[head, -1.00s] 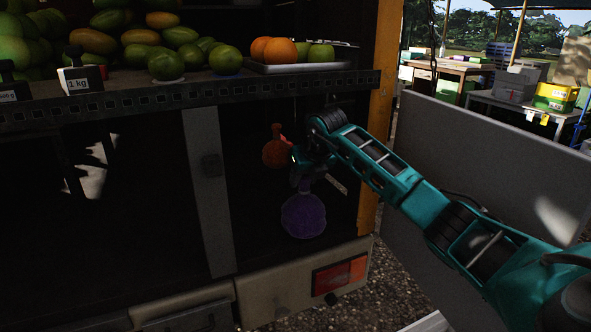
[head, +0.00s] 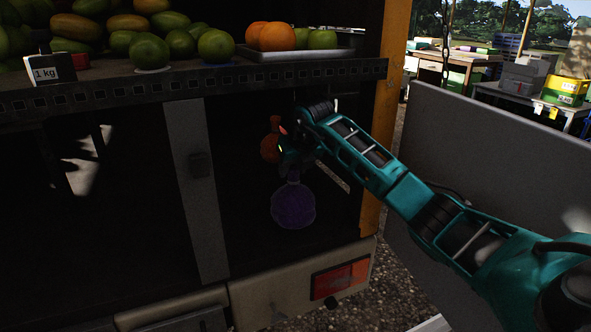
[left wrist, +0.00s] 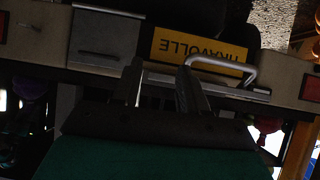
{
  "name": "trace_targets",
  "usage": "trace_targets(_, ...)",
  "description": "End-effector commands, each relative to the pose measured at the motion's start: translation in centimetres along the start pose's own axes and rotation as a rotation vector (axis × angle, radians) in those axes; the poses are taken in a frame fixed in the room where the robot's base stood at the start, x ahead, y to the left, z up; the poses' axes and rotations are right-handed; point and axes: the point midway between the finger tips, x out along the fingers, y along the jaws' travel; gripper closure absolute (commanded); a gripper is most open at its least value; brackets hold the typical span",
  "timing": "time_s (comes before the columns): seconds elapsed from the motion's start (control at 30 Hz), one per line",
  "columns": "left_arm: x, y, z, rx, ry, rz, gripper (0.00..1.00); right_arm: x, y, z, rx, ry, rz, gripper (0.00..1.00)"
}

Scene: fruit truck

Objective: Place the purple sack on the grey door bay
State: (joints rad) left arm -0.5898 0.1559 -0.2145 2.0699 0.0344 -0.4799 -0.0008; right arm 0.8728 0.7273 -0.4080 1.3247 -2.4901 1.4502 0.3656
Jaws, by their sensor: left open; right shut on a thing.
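The purple sack (head: 293,207) hangs by its neck from my right gripper (head: 291,170), inside the dark lower bay of the truck, right of a grey upright post (head: 200,190). My right gripper is shut on it; its fingers are hard to make out in the shade. Whether the sack touches the bay floor cannot be told. A large grey door panel (head: 480,165) stands at the right, behind my right arm. My left gripper (left wrist: 160,75) is open and empty in the left wrist view, in front of the truck's rear. It is not in the head view.
An orange-red sack (head: 269,148) is just left of my right gripper. A shelf edge (head: 180,80) with fruit runs above the bay. The bumper with a red light (head: 340,279) lies below. A yellow plate (left wrist: 200,50) and a metal handle (left wrist: 235,68) are near my left gripper.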

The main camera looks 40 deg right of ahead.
Motion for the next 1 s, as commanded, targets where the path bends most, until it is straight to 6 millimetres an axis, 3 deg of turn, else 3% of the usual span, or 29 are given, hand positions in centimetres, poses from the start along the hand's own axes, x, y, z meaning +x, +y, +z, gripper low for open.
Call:
trace_targets(0.57,0.39,0.45,0.17,-0.013,0.001,0.007,0.57,0.89,0.77,-0.52,0.002,-0.004,-0.001,1.0)
trace_targets(0.6,0.38,0.45,0.13,-0.013,0.001,0.007,0.57,1.01,0.78,-0.67,0.002,0.001,-0.002,0.55)
trace_targets(0.83,0.37,0.45,0.11,-0.013,0.002,0.007,0.57,1.01,0.78,-0.67,0.001,0.001,-0.002,0.33)
trace_targets(1.0,0.36,0.43,0.11,-0.011,0.002,0.007,0.57,1.01,0.78,-0.67,0.001,0.001,-0.002,0.32)
